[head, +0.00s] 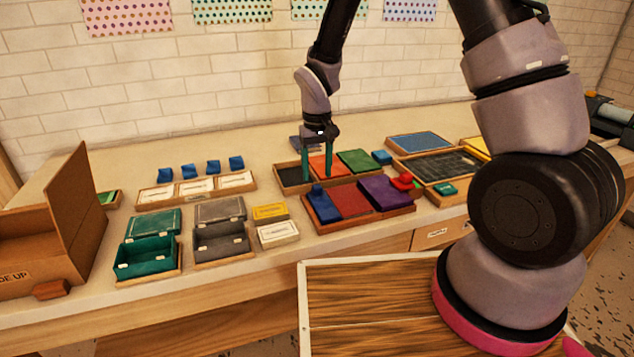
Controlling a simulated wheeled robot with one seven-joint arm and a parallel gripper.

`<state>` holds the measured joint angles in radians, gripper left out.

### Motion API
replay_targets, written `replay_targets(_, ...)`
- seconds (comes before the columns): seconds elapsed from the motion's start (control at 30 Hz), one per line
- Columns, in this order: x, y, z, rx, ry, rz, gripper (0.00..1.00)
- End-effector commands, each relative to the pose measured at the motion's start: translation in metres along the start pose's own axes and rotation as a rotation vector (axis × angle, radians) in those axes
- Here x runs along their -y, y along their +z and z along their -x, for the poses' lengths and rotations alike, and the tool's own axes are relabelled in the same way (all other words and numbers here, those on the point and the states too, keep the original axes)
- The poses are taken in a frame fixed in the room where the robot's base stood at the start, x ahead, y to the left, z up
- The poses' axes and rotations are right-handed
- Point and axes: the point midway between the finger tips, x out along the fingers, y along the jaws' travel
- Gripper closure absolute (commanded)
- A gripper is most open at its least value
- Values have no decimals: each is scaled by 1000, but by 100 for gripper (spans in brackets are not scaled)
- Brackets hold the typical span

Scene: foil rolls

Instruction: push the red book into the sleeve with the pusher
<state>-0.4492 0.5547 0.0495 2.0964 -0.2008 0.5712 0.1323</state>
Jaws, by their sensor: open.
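A flat dark red piece (350,203), which looks like the red book, lies in the front wooden tray (366,222) between a blue piece (326,210) and a purple piece (385,192). A small blue block stands upright on the blue piece, and a bright red knobbed object (403,181) is at the tray's right end. I cannot tell which thing is the sleeve or the pusher. My gripper (318,177) points down with its two green fingers apart. It appears empty, over or near the back tray with black, orange-red (326,163) and green pieces. Its exact height is unclear.
Left are small teal (145,257) and grey (220,241) open boxes, yellow and white cards, and a tray with several blue blocks above it. A large brown box (40,245) stands far left. Right are blue and dark panels (447,166). My arm hides part of the right side.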

Motion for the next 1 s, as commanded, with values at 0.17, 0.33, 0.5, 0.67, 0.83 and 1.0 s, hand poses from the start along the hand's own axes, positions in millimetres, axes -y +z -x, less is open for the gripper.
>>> replay_targets(0.17,0,0,-28,2,1,1,38)
replay_targets(0.33,0,0,-39,0,0,0,38)
replay_targets(0.5,0,0,-40,-2,0,0,38)
replay_targets(0.67,0,0,-40,-1,0,0,53)
replay_targets(0.83,0,0,-40,-1,0,0,100)
replay_targets(1.0,0,0,-40,-1,0,0,100)
